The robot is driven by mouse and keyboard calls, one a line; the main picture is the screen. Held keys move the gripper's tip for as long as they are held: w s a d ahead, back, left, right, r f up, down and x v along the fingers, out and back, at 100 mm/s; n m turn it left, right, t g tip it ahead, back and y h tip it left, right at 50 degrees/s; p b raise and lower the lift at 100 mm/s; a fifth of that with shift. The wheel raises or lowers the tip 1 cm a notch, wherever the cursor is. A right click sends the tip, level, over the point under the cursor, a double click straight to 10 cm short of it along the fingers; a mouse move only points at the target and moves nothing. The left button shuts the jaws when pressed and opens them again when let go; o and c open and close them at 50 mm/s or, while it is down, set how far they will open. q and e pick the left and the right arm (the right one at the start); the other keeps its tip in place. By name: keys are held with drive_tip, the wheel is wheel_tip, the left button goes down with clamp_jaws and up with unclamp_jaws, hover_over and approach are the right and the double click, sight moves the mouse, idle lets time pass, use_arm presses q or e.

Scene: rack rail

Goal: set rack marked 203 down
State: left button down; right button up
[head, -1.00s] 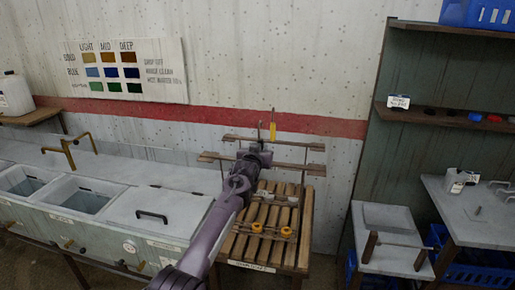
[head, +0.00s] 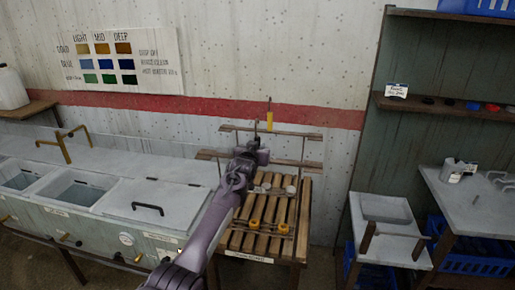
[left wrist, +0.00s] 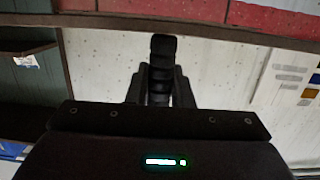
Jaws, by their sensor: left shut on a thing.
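My left gripper (head: 254,148) is shut above the back part of the slatted wooden table (head: 289,243). I cannot read a 203 mark. A thin bar with pale round ends (head: 290,189) shows below the gripper, over the slats; I cannot tell if it touches them. My right gripper is not in view.
Wooden rails (head: 285,132) on thin posts stand behind the table, with a yellow tag (head: 269,122). A small bench (head: 385,250) and a shelf (head: 440,107) are at right. The table's front slats are partly clear.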

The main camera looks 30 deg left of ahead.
use_arm(q)
drive_tip(key=c, duration=1.2)
unclamp_jaws()
drive_tip(key=shift+o, duration=0.7)
drive_tip(key=shift+f, duration=0.3)
drive_tip(key=o, duration=1.1)
drive_tip(key=shift+r, duration=0.15)
drive_tip(key=shift+c, duration=0.2)
drive_tip(key=shift+s, duration=0.1)
